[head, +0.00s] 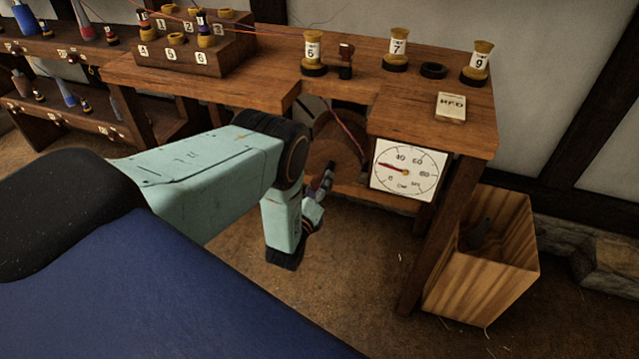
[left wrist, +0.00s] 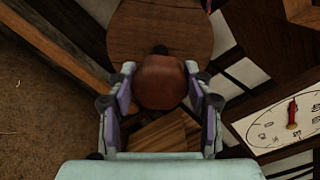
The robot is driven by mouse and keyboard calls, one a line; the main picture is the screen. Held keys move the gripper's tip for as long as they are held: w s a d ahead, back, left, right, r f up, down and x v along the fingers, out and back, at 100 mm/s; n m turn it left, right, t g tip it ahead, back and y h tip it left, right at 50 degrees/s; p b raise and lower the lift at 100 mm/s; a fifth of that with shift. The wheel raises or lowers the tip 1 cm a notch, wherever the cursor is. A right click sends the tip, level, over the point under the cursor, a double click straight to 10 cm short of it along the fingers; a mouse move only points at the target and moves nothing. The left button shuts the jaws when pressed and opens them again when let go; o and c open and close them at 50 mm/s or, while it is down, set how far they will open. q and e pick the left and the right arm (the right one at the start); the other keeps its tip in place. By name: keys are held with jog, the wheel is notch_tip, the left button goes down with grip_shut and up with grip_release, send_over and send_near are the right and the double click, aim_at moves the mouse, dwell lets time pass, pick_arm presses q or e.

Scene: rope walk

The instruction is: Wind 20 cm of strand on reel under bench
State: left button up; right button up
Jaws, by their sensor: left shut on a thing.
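The reel (head: 335,140) is a round wooden disc under the bench (head: 250,92), partly hidden by my arm and the bench top. In the left wrist view the reel's face (left wrist: 140,35) carries a rounded red-brown knob (left wrist: 160,82). My left gripper (head: 325,182) reaches in under the bench, and in the left wrist view its fingers (left wrist: 160,90) are shut on the knob from both sides. Reddish strands (head: 345,128) run down through the bench notch to the reel. A white dial (head: 408,172) marked in cm has its red needle pointing left, between 0 and 40. My right gripper is out of view.
Numbered spools, including 6 (head: 312,52), 7 (head: 397,48) and 9 (head: 476,62), stand on the bench beside a black ring (head: 433,70) and a RED block (head: 451,107). A wooden bin (head: 455,270) stands right of the bench leg (head: 440,235). The floor in front is clear.

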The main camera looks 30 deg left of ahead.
pick_arm(q)
jog(key=shift+s+f+m, duration=0.1)
jog(key=shift+m, duration=0.5)
jog(key=o, duration=1.2)
jog(key=v, duration=1.2)
jog(key=shift+d, duration=0.1)
